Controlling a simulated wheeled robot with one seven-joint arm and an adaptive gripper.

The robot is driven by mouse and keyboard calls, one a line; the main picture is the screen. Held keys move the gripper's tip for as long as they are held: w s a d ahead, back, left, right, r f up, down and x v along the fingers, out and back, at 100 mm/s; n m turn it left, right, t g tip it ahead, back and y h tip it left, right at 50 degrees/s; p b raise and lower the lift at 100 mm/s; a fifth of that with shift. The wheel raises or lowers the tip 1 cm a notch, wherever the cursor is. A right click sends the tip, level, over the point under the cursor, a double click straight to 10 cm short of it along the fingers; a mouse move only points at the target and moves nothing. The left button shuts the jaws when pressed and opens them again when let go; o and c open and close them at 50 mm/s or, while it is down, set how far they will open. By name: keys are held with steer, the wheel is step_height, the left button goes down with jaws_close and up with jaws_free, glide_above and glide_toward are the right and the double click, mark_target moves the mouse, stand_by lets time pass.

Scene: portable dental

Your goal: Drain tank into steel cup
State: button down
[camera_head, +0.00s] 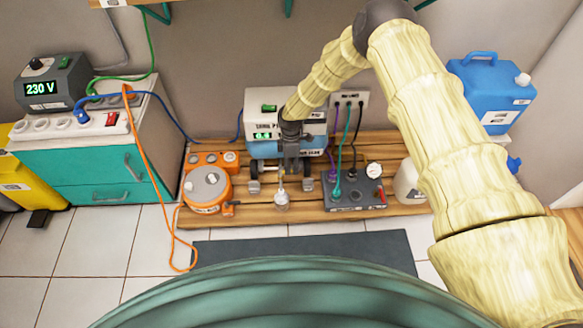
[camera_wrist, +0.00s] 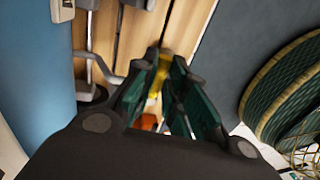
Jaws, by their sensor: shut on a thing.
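My gripper (camera_head: 288,172) reaches down in front of the white and blue unit (camera_head: 262,150) on the wooden platform. In the wrist view the dark green fingers of my gripper (camera_wrist: 163,72) are closed around a small yellow, brass-like part (camera_wrist: 155,85), possibly a drain valve handle. A small shiny silver vessel (camera_head: 281,202), likely the steel cup, stands just below my gripper, near the front edge of the platform. Its inside is too small to read. The tank itself is largely hidden, and I cannot tell whether liquid is flowing.
An orange round device (camera_head: 206,190) sits left of the unit. A grey box with a gauge (camera_head: 352,192) and hoses sits right. A blue canister (camera_head: 490,92) stands at the right, behind my arm. A dark mat (camera_head: 310,246) lies in front. An orange cable (camera_head: 150,160) crosses the left.

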steer(key=shift+w+r, duration=0.1)
stand_by(0.3)
steer(key=c, duration=1.5)
jaws_free()
steer(key=shift+o, duration=0.2)
step_height(320, 180, up, 12)
steer(key=w, duration=0.2)
steer(key=shift+w, duration=0.15)
steer(key=shift+f, duration=0.2)
